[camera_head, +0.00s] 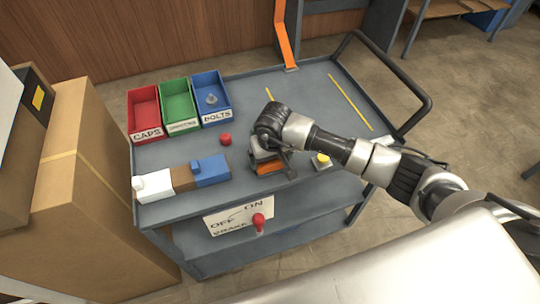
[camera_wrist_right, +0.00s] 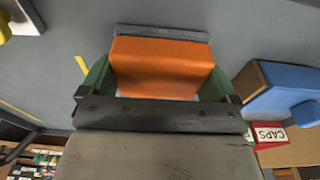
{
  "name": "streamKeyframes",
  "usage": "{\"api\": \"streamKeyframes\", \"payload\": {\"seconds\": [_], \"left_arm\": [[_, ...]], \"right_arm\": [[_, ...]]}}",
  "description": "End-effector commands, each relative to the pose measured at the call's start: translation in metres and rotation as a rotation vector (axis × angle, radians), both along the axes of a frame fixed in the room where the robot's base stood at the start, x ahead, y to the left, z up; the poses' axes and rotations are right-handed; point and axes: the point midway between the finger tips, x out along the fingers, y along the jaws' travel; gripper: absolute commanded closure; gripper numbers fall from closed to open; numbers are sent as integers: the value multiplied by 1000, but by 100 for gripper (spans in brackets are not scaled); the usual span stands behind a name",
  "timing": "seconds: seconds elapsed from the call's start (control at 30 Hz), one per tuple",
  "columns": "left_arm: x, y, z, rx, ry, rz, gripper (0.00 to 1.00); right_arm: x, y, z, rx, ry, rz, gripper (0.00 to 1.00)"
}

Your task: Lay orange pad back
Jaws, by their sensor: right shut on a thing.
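The orange pad (camera_wrist_right: 160,68) is a block seen large in the right wrist view. It sits between the two green-lined fingers of my right gripper (camera_wrist_right: 158,85). In the head view, the orange pad (camera_head: 268,167) shows below my right gripper (camera_head: 272,158), low over the front part of the grey cart top. My right gripper is shut on it. A grey strip (camera_wrist_right: 160,32) runs along the pad's far edge. I cannot tell whether the pad touches the cart top. My left gripper is not in view.
Red, green and blue bins (camera_head: 178,103) stand at the cart's (camera_head: 245,86) back left. A white, brown and blue block row (camera_head: 183,179) lies left of the gripper. A red knob (camera_head: 225,139) and a yellow-topped piece (camera_head: 322,160) are nearby. The cart's right side is mostly clear.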

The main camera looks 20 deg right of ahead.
Motion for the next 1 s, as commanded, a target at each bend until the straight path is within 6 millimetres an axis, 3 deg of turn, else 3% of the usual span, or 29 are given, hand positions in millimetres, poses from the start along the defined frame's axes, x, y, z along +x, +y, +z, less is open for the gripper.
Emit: {"api": "streamKeyframes", "payload": {"seconds": [0.07, 0.1, 0.13, 0.37, 0.53, 1.0], "left_arm": [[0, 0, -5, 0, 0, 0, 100], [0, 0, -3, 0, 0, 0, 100], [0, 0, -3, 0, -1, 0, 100], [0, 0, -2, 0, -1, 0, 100], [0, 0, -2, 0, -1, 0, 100], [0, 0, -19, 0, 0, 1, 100]], "right_arm": [[0, 0, -4, 0, -1, 0, 28], [0, 0, -2, 0, -1, 0, 4], [0, 0, -2, 0, 0, 0, 0], [0, 0, -1, 0, 0, 0, 0], [0, -1, 10, 0, -4, 0, 0], [-15, -1, 102, -1, -4, 1, 0]]}}
